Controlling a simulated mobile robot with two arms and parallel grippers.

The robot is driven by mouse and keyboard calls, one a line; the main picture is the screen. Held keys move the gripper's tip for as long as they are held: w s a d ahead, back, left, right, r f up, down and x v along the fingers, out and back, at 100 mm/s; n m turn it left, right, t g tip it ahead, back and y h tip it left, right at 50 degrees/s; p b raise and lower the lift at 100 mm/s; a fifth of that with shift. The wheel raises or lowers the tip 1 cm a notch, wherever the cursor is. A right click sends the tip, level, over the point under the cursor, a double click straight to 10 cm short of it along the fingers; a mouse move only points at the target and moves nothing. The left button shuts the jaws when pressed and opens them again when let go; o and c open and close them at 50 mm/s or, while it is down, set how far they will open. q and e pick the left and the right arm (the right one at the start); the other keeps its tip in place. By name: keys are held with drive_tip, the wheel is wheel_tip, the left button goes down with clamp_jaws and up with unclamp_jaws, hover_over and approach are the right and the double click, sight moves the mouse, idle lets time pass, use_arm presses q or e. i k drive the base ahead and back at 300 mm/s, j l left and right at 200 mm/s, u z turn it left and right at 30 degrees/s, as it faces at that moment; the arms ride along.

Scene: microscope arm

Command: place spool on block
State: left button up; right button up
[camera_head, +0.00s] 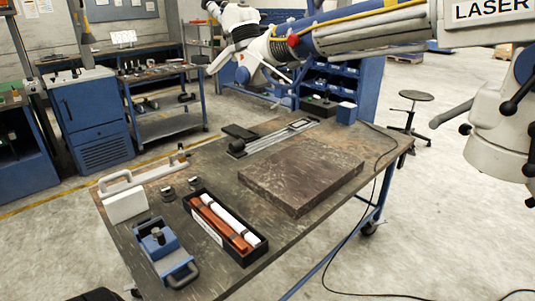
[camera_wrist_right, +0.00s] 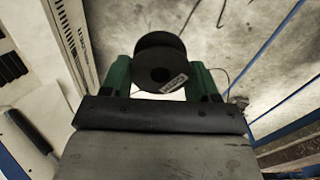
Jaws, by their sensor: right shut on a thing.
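In the right wrist view, my right gripper (camera_wrist_right: 163,88) has its two green fingers on either side of a black spool (camera_wrist_right: 160,55). The spool has two round flanges, a hole in its near face and a small white label. It is held clear of any table, with floor behind it. In the head view a large, flat, dark brown slab-like block (camera_head: 300,170) lies on the workbench, its top bare. A smaller white block (camera_head: 125,205) stands at the bench's left edge. I cannot tell which one the task means. My left gripper is not in view.
The workbench (camera_head: 320,222) also holds a black tray (camera_head: 262,247) with orange and white bars, a blue clamp-like fixture (camera_head: 165,253), two small metal pieces and a rail device (camera_head: 275,137). A cable hangs over the right edge. A large white-blue arm (camera_head: 370,30) spans above.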

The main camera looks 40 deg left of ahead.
sight(263, 172)
drive_tip(key=i+u, duration=0.15)
drive_tip(key=u, duration=0.25)
drive_tip(key=i+u, duration=0.2)
drive_tip(key=u, duration=0.25)
drive_tip(key=i+l+u, duration=0.15)
drive_tip(key=u, duration=0.25)
drive_tip(key=i+l+u, duration=0.15)
drive_tip(key=u, duration=0.25)
drive_tip(key=i+l+u, duration=0.1)
drive_tip(key=u, duration=0.35)
drive_tip(key=l, duration=0.1)
